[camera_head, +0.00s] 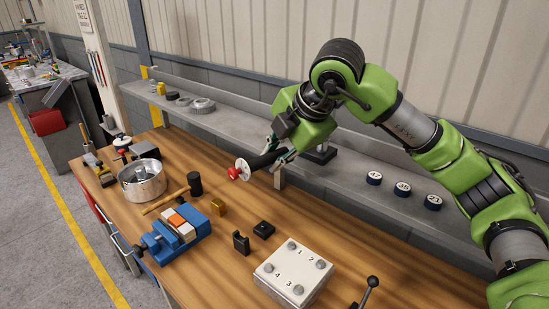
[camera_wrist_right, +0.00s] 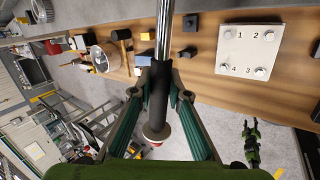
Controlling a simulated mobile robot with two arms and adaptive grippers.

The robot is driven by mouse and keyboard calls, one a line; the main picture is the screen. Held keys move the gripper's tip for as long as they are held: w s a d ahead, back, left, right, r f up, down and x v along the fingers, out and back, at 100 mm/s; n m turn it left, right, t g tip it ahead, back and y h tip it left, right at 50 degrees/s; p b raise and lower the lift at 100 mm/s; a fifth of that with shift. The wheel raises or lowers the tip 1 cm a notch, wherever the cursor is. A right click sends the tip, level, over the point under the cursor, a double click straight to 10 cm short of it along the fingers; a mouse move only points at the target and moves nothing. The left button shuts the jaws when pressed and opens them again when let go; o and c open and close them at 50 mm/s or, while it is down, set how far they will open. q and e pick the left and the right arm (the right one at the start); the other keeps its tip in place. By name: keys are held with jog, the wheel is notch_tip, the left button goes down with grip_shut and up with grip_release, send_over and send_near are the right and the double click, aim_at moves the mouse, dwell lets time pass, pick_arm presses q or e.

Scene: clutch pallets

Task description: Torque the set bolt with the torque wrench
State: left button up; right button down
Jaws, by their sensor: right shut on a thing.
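My right gripper (camera_head: 273,160) is shut on the black handle of the torque wrench (camera_head: 263,161), above the wooden bench. The handle's red and white end points left. In the wrist view the gripper (camera_wrist_right: 160,88) is around the black handle, and the wrench's shiny shaft (camera_wrist_right: 165,28) runs out past the top edge; its working end is out of frame. The white block (camera_head: 291,273) with bolts numbered 1 to 4 lies at the bench's front, apart from the wrench; it also shows in the wrist view (camera_wrist_right: 250,60). Which bolt is set is unclear. A small green and dark shape in the wrist view may be my left arm.
A blue vise (camera_head: 175,236), a metal pot (camera_head: 142,181), a mallet (camera_head: 195,185) and small black blocks (camera_head: 241,242) stand on the bench. A grey shelf (camera_head: 335,190) behind holds several sockets (camera_head: 403,189). Bare wood lies between the wrench and the white block.

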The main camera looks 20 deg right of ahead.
jog(key=shift+a+r, duration=0.15)
jog(key=shift+w+r+p, duration=0.1)
jog(key=shift+r+p, duration=0.25)
jog(key=shift+p, duration=0.05)
jog(key=shift+a+r+p, duration=0.15)
jog(key=shift+r+p, duration=0.25)
jog(key=shift+r, duration=0.45)
jog(key=shift+d+r+p, duration=0.2)
jog(key=shift+r+p, duration=0.25)
jog(key=shift+r, duration=0.7)
